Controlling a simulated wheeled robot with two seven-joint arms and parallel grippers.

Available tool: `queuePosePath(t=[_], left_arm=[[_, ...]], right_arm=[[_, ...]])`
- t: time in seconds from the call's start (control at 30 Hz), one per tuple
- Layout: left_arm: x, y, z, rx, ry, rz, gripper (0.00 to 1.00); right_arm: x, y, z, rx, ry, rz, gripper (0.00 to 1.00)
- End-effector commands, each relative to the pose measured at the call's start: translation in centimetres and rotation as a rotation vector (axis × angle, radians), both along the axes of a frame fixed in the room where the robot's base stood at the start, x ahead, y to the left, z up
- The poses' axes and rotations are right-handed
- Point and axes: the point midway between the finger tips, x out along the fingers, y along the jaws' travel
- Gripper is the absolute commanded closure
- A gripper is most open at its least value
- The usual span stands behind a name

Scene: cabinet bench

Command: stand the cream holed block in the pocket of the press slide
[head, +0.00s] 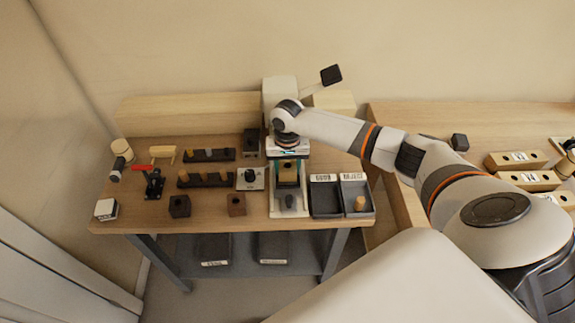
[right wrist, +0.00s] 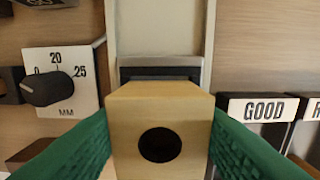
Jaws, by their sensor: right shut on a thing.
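My right gripper (head: 288,168) is shut on the cream holed block (right wrist: 162,105). In the right wrist view, green finger pads (right wrist: 262,150) flank the block, and its round dark hole faces the camera. In the head view the block (head: 288,173) shows below my wrist, over the press slide (head: 290,212), a pale strip at the front of the press (head: 279,92). In the right wrist view, a grey metal edge (right wrist: 160,72) shows just beyond the block. The block hides the pocket, so I cannot tell whether it touches it. My left gripper is not in view.
A dial box (head: 250,179) stands left of the slide; trays (head: 325,213) stand close on its right, one labelled GOOD in the wrist view. Dark holed blocks (head: 237,205), peg racks (head: 207,180) and a red-handled clamp (head: 153,182) occupy the bench's left.

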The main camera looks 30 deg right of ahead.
Motion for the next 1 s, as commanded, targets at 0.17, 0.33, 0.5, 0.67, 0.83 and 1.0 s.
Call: queuePosePath(t=[0.17, 0.33, 0.5, 0.67, 0.83, 1.0], left_arm=[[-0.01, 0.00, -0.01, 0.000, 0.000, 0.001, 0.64], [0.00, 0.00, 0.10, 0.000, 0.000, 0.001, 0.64], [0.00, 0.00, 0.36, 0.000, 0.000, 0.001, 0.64], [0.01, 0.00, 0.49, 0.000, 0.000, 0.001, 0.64], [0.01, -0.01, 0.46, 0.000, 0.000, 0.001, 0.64], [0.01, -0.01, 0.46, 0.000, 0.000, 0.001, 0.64]], right_arm=[[-0.01, 0.01, -0.01, 0.000, 0.000, 0.000, 0.77], [-0.02, 0.00, -0.09, 0.001, 0.001, -0.001, 0.77], [-0.05, -0.03, -0.45, 0.000, 0.002, -0.002, 0.77], [-0.05, -0.01, -0.77, 0.001, 0.002, -0.002, 0.77], [-0.03, -0.02, -0.82, 0.001, 0.001, -0.001, 0.77], [-0.03, -0.02, -0.81, 0.001, 0.001, -0.001, 0.77]])
